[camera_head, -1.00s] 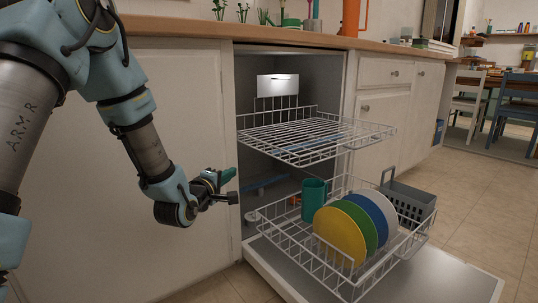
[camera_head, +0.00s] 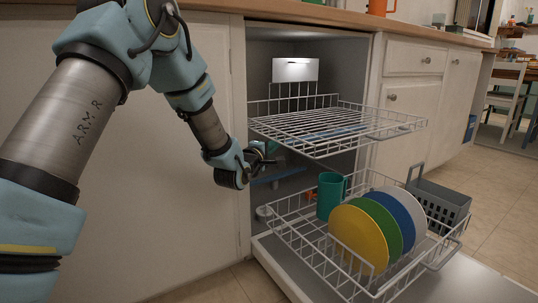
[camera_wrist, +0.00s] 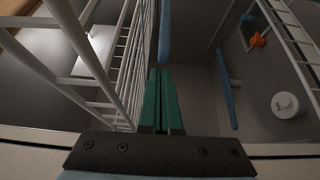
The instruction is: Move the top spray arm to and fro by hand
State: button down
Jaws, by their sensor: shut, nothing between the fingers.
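The top spray arm (camera_head: 335,133) is a blue bar under the upper rack, partly seen through its wires. In the wrist view the blue bar (camera_wrist: 165,30) lies ahead of my fingertips, with a gap between. My gripper (camera_head: 274,159) is at the left side of the dishwasher opening, below the upper rack and above the lower rack. In the wrist view its green fingers (camera_wrist: 160,75) are together and empty, pointing into the tub. A lower blue spray arm (camera_head: 278,176) shows near the tub floor; it also shows in the wrist view (camera_wrist: 228,90).
The upper wire rack (camera_head: 378,146) and lower wire rack (camera_head: 335,279) are both pulled out. The lower rack holds a green cup (camera_head: 330,196), several plates (camera_head: 357,236) and a grey basket (camera_head: 440,207). The open door (camera_head: 478,285) lies flat below.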

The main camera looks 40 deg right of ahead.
jog(key=shift+w+d, duration=0.3)
jog(key=shift+d, duration=0.3)
jog(key=s, duration=0.6)
jog(key=shift+p, duration=0.4)
jog(key=shift+a, duration=0.1)
